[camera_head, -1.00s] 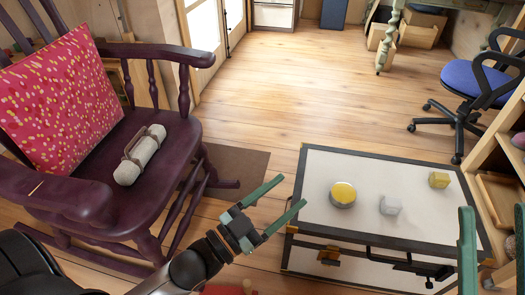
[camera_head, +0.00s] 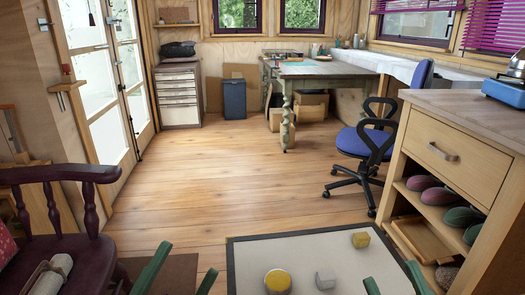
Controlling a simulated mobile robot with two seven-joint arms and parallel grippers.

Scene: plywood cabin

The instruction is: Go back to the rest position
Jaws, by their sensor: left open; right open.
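My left gripper (camera_head: 178,274) shows at the bottom edge left of centre, its two green fingers apart with nothing between them. My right gripper (camera_head: 393,284) shows at the bottom edge right of centre, its green fingertips apart and empty. The rest of both arms is out of the picture. The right gripper overlaps the lower right of the white-topped trunk (camera_head: 245,259) in the view. The left one is to the left of the trunk.
A yellow-topped round tin (camera_head: 277,281), a grey block (camera_head: 325,280) and a yellow cube (camera_head: 360,240) sit on the trunk. A purple rocking chair (camera_head: 75,245) with a rolled bundle (camera_head: 50,272) is left. A wooden cabinet (camera_head: 455,150) and blue office chair (camera_head: 365,143) are right. Open floor (camera_head: 220,190) lies ahead.

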